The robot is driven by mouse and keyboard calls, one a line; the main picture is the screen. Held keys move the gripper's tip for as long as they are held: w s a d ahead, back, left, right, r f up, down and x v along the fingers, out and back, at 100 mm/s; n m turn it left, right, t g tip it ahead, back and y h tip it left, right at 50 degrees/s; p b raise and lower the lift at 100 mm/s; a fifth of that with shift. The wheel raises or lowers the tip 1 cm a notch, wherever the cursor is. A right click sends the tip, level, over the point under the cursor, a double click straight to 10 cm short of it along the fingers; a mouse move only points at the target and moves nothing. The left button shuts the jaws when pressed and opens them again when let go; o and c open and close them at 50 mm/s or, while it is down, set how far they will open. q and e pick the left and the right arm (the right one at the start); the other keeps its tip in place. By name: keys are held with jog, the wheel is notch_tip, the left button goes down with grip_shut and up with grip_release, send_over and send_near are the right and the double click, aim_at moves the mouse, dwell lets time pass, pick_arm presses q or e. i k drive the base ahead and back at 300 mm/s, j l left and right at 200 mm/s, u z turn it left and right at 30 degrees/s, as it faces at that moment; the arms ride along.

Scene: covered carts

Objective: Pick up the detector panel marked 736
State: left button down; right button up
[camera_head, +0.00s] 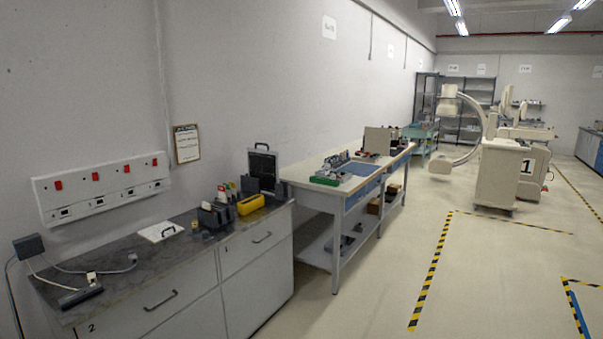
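A flat pale panel with a dark handle (153,233) lies on the dark counter top at the left. No number can be read on it, so I cannot tell whether it is the detector panel marked 736. A dark upright panel or open lid (262,163) stands at the counter's far end, also with no readable number. Neither of my grippers is in view.
The dark counter (125,270) also holds a yellow item (250,205), dark boxes (215,215) and cabled devices (80,295). A workbench (318,190) stands beyond it. A white C-arm machine (497,170) stands farther back. The floor (370,280) at right is clear, with striped tape.

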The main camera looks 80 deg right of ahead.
aim_at(263, 165)
jog(key=z, duration=2.6)
jog(key=i+z, duration=0.3)
jog(key=i, duration=1.95)
jog(key=i+u, duration=0.2)
jog(key=i, duration=0.3)
jog(key=i+l+u, duration=0.15)
jog(key=i, duration=0.3)
jog(key=i+l+u, duration=0.2)
jog(key=i, duration=0.25)
jog(key=i+l, duration=0.05)
